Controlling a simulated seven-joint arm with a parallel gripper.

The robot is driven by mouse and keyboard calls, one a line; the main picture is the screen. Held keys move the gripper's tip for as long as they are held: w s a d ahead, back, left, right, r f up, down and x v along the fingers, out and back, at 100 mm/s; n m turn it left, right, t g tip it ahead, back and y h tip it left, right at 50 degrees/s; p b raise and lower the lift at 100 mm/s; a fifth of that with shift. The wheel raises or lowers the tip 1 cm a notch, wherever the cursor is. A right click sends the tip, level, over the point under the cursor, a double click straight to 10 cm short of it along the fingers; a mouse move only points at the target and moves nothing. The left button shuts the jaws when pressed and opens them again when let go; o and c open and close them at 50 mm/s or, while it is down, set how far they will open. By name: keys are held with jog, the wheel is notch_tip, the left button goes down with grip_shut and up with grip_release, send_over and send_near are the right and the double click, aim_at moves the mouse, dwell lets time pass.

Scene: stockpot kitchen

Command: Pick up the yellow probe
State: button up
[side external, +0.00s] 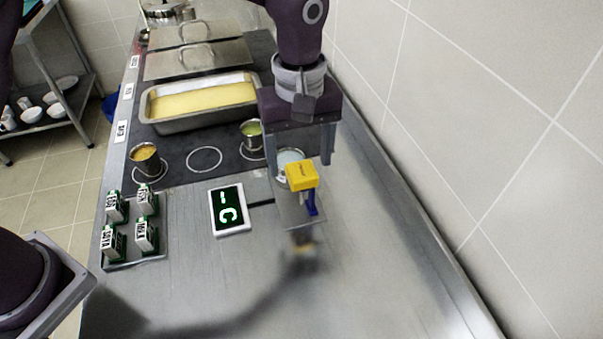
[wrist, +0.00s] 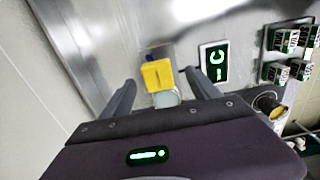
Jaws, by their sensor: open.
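The yellow probe (side external: 301,175) has a boxy yellow head with a blue piece (side external: 311,203) below it, over a grey steel plate. In the wrist view the yellow head (wrist: 157,75) lies between the two fingers. My gripper (side external: 298,162) is open above the counter, its fingers on either side of the head, apart from it in the wrist view (wrist: 160,80). I cannot tell how deep the fingers reach around it. The probe's lower part is hard to make out.
A display (side external: 230,210) with green characters lies left of the probe. A tray (side external: 134,250) of labelled green-and-white boxes stands farther left. Small metal cups, one orange-filled (side external: 145,159), and a large yellow-filled pan (side external: 202,100) are behind. The tiled wall is right; front counter is clear.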

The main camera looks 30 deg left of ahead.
aim_at(302, 189)
jog(key=f, duration=0.8)
jog(key=shift+w+d+f, duration=0.15)
jog(key=shift+w+f, duration=0.1)
jog(key=shift+f, duration=0.15)
grip_shut()
